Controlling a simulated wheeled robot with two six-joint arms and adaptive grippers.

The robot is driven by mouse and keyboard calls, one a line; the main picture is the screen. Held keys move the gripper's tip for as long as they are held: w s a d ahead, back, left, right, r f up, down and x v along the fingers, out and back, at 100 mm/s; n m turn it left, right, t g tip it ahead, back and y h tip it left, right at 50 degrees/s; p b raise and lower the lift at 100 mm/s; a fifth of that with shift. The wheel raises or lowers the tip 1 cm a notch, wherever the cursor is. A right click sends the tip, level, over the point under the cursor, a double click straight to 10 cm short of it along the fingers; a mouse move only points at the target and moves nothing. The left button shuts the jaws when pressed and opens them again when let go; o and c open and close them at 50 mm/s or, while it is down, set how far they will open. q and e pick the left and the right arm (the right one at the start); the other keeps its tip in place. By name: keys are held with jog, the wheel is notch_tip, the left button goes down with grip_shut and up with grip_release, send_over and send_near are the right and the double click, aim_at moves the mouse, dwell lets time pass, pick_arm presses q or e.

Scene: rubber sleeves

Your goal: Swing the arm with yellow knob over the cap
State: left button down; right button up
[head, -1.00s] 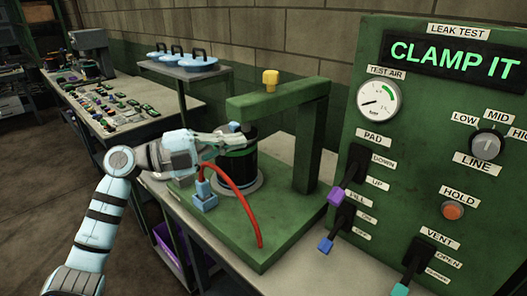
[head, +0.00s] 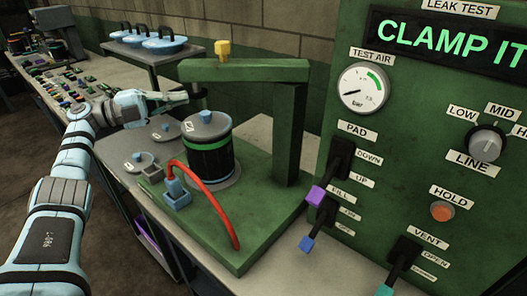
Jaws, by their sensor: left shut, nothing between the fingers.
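The green swing arm (head: 255,71) with the yellow knob (head: 222,50) reaches left from the top of its green post (head: 290,135). A dark rod (head: 200,97) hangs near its free end and appears behind the cap. I cannot tell exactly how far the rod is from lying over the cap. My left gripper (head: 183,98) is shut and empty, left of the rod; I cannot tell whether it touches. My right gripper is not in view.
A red hose (head: 207,186) arches from a blue fitting (head: 177,193) on the green base plate (head: 235,235). Spare grey lids (head: 139,162) lie left of the canister. The control panel (head: 400,155) with levers stands at right. Blue lids (head: 160,45) sit on a stand behind.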

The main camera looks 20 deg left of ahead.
pick_arm(q)
jog(key=shift+w+a, duration=0.3)
jog(key=shift+a, duration=0.15)
jog(key=shift+s, duration=0.1)
notch_tip(320, 180, up, 10)
dwell(0.3)
jog(key=shift+f, duration=0.1)
